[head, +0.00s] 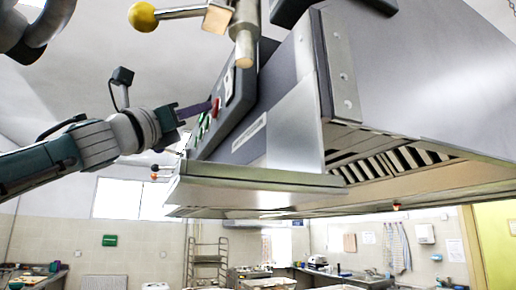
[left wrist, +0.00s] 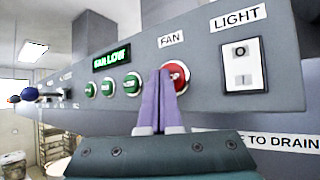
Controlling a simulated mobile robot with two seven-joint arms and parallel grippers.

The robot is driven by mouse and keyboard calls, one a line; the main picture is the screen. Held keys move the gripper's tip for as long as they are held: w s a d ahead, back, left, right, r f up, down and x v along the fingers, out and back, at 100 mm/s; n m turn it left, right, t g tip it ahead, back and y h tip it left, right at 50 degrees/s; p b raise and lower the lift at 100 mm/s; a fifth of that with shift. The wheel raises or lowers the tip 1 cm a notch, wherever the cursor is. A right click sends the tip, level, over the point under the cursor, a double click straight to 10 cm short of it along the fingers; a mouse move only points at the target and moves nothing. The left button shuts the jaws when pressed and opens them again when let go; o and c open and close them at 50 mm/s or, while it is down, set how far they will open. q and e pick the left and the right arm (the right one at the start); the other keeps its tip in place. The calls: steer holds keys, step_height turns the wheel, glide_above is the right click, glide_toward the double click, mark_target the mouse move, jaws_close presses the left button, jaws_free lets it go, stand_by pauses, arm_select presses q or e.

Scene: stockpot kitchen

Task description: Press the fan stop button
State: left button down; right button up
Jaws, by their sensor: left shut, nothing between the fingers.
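The red fan stop button (left wrist: 177,75) sits on the grey control panel (left wrist: 285,85) under the FAN label, at the right end of a row of green buttons (left wrist: 131,84). In the head view the red button (head: 216,106) shows on the panel's slanted face. My left gripper (head: 212,106) is shut and empty. Its purple fingertips (left wrist: 166,75) are at the red button and cover its left part in the left wrist view. They look close to or touching it; I cannot tell which. My right gripper is not in view.
A white LIGHT switch (left wrist: 241,65) is right of the red button. A green FAN LOW display (left wrist: 111,58) is lit to the left. The steel hood (head: 420,75) fills the upper right. A yellow-knobbed lever (head: 142,17) hangs above my left arm.

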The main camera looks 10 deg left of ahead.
arm_select(q)
steer(key=shift+w+d, duration=0.15)
steer(key=shift+d, duration=0.1)
stand_by(0.4)
steer(key=shift+a, duration=0.1)
steer(key=shift+s+a, duration=0.5)
steer(key=shift+a, duration=0.1)
steer(key=s+a, duration=0.1)
steer(key=a, duration=0.1)
steer(key=s+a, duration=0.2)
steer(key=shift+b, duration=0.35)
stand_by(0.8)
